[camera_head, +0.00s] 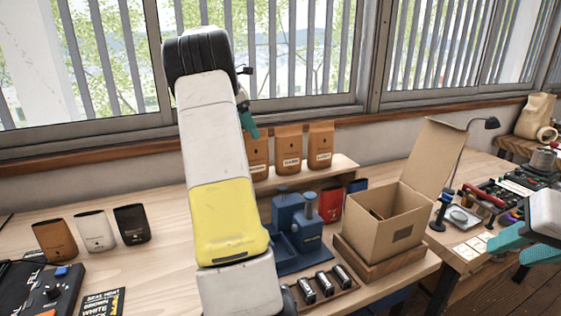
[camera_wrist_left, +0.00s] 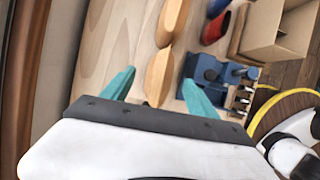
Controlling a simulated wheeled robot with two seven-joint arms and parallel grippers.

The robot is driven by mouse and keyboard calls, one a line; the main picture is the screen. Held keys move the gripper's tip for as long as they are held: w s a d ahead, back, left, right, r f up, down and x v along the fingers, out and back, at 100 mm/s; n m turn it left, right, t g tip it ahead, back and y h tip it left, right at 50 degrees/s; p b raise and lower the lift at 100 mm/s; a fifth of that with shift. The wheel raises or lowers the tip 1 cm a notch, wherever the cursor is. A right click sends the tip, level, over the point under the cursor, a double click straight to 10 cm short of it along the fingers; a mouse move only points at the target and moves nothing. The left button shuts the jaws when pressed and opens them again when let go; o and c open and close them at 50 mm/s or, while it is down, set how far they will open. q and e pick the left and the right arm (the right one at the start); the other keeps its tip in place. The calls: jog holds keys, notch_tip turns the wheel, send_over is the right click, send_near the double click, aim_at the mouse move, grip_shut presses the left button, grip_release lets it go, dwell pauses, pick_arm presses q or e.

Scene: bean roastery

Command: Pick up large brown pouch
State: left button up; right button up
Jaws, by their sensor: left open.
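Three large brown pouches stand in a row on the raised wooden shelf in the head view: a left one (camera_head: 257,157) partly hidden by my left arm, a middle one (camera_head: 288,152) and a right one (camera_head: 320,147). My left gripper (camera_head: 249,124) is above the left pouch, with one teal finger showing. In the left wrist view, my left gripper (camera_wrist_left: 159,77) is open, and the nearest pouch (camera_wrist_left: 158,76) appears between its fingers, seen from above; contact cannot be told. My right gripper (camera_head: 507,251) is at the right edge, its teal fingers apart and empty.
Smaller brown (camera_head: 54,240), white (camera_head: 95,231) and black (camera_head: 131,224) pouches stand on the table at left. A blue press (camera_head: 293,222), a red pouch (camera_head: 330,205) and an open cardboard box (camera_head: 372,232) are right of my left arm. The window wall is close behind.

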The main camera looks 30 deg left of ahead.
pick_arm(q)
jog(key=x, duration=0.5)
jog(key=shift+d+f, duration=0.1)
jog(key=shift+d, duration=0.1)
jog(key=shift+c, duration=0.5)
grip_shut()
